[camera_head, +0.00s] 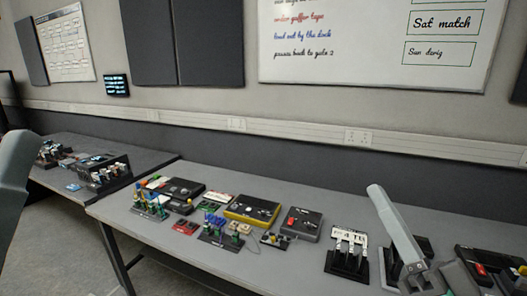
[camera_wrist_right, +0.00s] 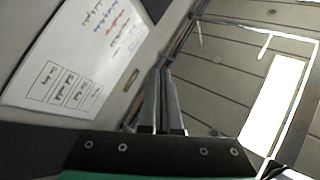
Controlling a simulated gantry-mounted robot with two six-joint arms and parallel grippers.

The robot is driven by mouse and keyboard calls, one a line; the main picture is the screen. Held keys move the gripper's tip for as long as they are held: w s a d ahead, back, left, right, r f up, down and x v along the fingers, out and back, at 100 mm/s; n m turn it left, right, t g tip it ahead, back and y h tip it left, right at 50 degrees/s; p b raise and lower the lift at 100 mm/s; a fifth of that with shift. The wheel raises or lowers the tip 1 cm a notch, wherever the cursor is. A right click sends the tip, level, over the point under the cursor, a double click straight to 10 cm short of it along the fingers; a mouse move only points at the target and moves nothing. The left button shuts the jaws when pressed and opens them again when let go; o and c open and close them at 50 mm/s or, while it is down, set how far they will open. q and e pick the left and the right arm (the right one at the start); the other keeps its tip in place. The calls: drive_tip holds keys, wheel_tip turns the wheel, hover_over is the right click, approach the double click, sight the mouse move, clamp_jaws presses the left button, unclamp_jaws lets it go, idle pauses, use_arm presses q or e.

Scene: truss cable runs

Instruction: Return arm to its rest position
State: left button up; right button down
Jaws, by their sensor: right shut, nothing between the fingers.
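My right gripper (camera_head: 377,191) stands at the lower right of the head view, its long grey fingers pointing up and slightly left over the bench. In the right wrist view its two fingers (camera_wrist_right: 161,74) lie together, shut and empty, with wall and ceiling behind them. A grey part of my left arm or gripper (camera_head: 12,165) shows at the left edge of the head view. It is cut off by the frame, so its jaws cannot be judged.
The grey bench (camera_head: 290,270) holds several boxes and connectors, including a yellow-edged box (camera_head: 252,211) and a black stand (camera_head: 347,257) near my right gripper. A second bench (camera_head: 60,178) stands at left. A whiteboard (camera_head: 375,40) hangs on the wall; the space above the benches is open.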

drive_tip(key=s+r+n+t+h, duration=0.3)
drive_tip(key=s+r+n+t, duration=0.1)
drive_tip(key=s+r, duration=0.85)
wheel_tip(320, 180, up, 38)
drive_tip(key=w+h+p, duration=0.1)
drive_tip(key=w+p, duration=0.1)
drive_tip(key=p, duration=3.7)
wheel_tip(320, 180, down, 43)
drive_tip(key=b, duration=4.2)
drive_tip(key=shift+d+r+n, duration=0.2)
drive_tip(key=shift+d+n, duration=0.1)
